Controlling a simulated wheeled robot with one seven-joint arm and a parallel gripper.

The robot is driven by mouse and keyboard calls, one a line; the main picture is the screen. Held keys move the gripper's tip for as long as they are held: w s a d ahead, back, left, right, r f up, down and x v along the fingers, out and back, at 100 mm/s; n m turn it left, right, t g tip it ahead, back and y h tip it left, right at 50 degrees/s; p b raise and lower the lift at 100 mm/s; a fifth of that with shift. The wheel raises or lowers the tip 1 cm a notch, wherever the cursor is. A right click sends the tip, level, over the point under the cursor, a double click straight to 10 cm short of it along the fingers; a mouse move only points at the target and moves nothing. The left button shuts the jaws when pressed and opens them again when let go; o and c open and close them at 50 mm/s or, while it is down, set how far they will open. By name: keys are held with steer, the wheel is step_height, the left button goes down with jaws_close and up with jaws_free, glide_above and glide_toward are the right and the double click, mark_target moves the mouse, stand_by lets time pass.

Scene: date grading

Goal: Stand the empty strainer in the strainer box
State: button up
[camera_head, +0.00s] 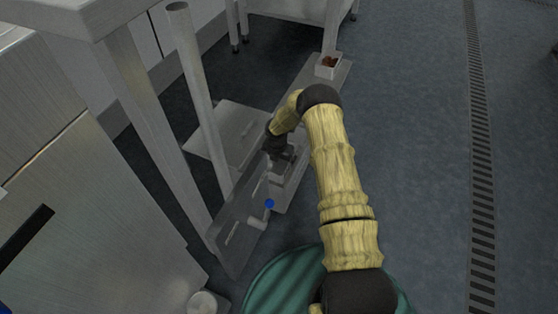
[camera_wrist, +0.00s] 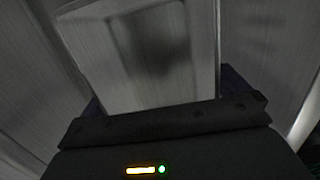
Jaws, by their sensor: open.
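My gripper (camera_head: 284,156) is low down beside a grey metal box-like part (camera_head: 283,194), at the end of my downward-reaching arm. Its jaws are open; in the head view the fingertips are small and partly hidden by the wrist. In the wrist view a pale metal piece with a dark shadow on it (camera_wrist: 105,60) stands close in front of my gripper (camera_wrist: 163,92), and the dark gripper body covers its lower edge. I cannot tell whether this piece is the strainer or a wall of the strainer box, nor whether the fingers touch it.
A tilted grey panel (camera_head: 238,222) and a valve handle with a blue ball (camera_head: 269,203) are close to the gripper. A steel post (camera_head: 195,85) and table leg (camera_head: 150,130) stand at left.

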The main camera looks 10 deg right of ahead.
step_height(320, 180, up, 12)
steer(key=s+p, duration=0.1)
steer(key=p, duration=0.5)
steer(key=shift+a, duration=0.45)
steer(key=shift+r, duration=0.1)
step_height(320, 180, up, 10)
steer(key=m, duration=0.6)
glide_above(278, 167)
steer(key=s, duration=0.4)
steer(key=s+r+m, duration=0.8)
steer(key=r, duration=0.2)
steer(key=s+r+m, duration=0.5)
steer(key=s+m, duration=0.2)
steer(key=s, duration=0.1)
steer(key=s+r+m+t, duration=0.1)
steer(key=s+r+m, duration=0.3)
steer(key=s+m, duration=0.3)
steer(key=shift+s+d+r+m+y, duration=0.25)
steer(key=shift+s+r+m+y, duration=0.15)
steer(key=shift+s, duration=0.65)
